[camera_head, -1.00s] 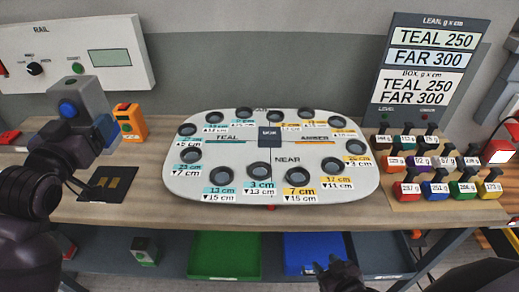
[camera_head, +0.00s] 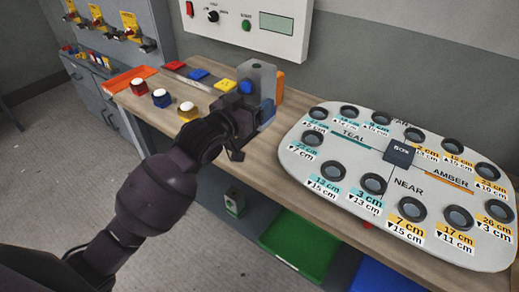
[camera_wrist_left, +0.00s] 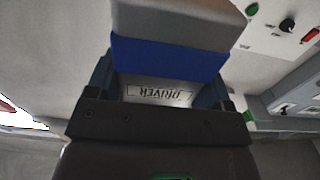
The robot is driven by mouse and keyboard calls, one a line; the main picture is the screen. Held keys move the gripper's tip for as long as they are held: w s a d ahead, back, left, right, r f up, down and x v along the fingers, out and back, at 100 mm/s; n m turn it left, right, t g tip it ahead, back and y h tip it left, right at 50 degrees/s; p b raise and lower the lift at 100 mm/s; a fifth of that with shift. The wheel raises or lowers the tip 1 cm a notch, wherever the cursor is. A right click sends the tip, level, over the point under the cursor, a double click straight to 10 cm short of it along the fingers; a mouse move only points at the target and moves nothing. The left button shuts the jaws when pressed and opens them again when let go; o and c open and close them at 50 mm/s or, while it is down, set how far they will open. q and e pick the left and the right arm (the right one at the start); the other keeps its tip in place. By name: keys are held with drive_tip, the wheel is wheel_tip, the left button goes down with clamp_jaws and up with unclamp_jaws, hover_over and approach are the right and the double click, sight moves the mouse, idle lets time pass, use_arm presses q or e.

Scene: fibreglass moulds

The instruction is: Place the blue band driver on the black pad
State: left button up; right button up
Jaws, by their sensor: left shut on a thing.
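The blue band driver (camera_head: 257,76) is a grey block with blue parts. My left gripper (camera_head: 243,113) is shut on it, above the bench to the left of the white board. In the left wrist view the driver's blue band (camera_wrist_left: 165,61) fills the space between the fingers, with a grey part above it and a "DRIVER" label below. The black pad does not show now; my left gripper and the driver seem to cover its place. I cannot tell how high the driver is above the bench. My right gripper is out of view.
The white board (camera_head: 300,155) with several round holes lies right of my left gripper. An orange object (camera_head: 280,86) stands behind the driver. A control box (camera_head: 262,25) hangs behind.

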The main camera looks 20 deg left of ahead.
use_arm(q)
drive_tip(key=shift+f+b, duration=0.9)
drive_tip(key=shift+f, duration=6.65)
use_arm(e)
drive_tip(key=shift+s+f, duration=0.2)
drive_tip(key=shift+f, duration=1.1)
use_arm(q)
drive_tip(key=shift+f, duration=0.1)
drive_tip(key=o, duration=0.7)
drive_tip(key=shift+f, duration=0.1)
drive_tip(key=o, duration=0.4)
